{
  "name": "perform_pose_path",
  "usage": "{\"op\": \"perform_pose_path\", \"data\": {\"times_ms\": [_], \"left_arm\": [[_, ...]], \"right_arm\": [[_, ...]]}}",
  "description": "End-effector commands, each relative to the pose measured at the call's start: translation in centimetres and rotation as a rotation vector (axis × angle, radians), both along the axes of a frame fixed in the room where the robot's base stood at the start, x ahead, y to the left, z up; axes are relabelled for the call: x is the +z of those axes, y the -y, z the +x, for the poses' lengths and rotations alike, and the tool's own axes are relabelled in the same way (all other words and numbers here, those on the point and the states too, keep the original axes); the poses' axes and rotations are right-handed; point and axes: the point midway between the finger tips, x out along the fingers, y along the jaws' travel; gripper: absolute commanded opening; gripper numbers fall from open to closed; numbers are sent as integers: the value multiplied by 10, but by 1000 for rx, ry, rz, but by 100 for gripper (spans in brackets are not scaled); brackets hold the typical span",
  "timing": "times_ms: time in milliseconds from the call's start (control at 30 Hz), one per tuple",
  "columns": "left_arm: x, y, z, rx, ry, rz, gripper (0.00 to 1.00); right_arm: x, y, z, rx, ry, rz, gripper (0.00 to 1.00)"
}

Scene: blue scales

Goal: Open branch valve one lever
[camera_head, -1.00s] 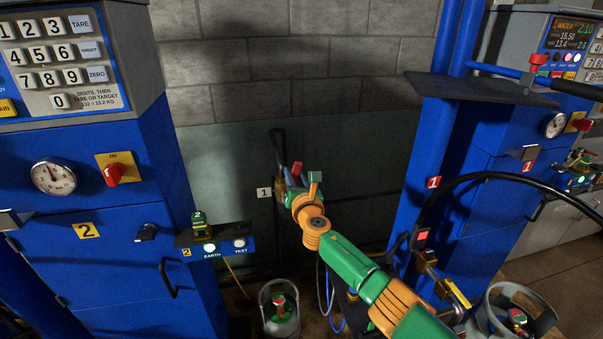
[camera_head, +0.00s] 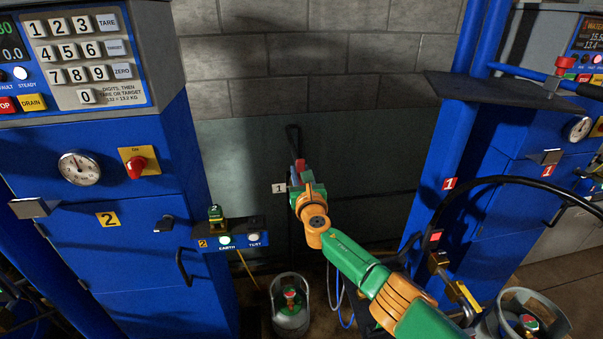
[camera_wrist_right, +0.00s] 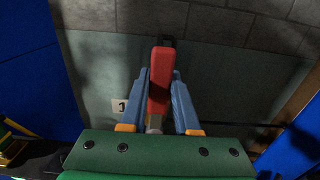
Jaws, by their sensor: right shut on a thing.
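A red lever (camera_wrist_right: 159,82) stands upright in front of the grey-green wall panel in the right wrist view. The blue fingers of my right gripper (camera_wrist_right: 160,98) are on its two sides, shut on it. In the head view the right gripper (camera_head: 299,180) is at the wall, just right of a white plate marked 1 (camera_head: 279,188). A small red part of the lever (camera_head: 300,165) shows above the gripper there; the rest is hidden by it. The plate also shows in the wrist view (camera_wrist_right: 119,107). My left gripper is out of view.
A blue cabinet marked 2 (camera_head: 130,250) stands at left, another blue cabinet (camera_head: 490,175) at right with a black hose (camera_head: 505,180). A gas cylinder (camera_head: 291,304) is on the floor below. A dark loop-shaped form (camera_head: 292,138) is on the wall above the gripper.

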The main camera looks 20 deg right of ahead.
Motion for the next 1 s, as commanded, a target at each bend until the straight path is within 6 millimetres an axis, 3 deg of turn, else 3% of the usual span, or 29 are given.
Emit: {"op": "perform_pose_path", "data": {"times_ms": [133,167,267,633,800,1000], "left_arm": [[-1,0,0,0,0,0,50],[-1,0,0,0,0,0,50],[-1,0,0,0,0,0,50],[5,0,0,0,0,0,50],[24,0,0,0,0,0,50],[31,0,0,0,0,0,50]], "right_arm": [[-4,-1,0,2,-7,-2,0],[-4,-1,0,2,-7,-2,35],[-3,0,0,1,-5,-2,60],[1,-1,-4,2,-1,-2,60],[4,-6,-25,3,-5,-1,60],[0,-13,-53,3,-3,-1,60]]}}
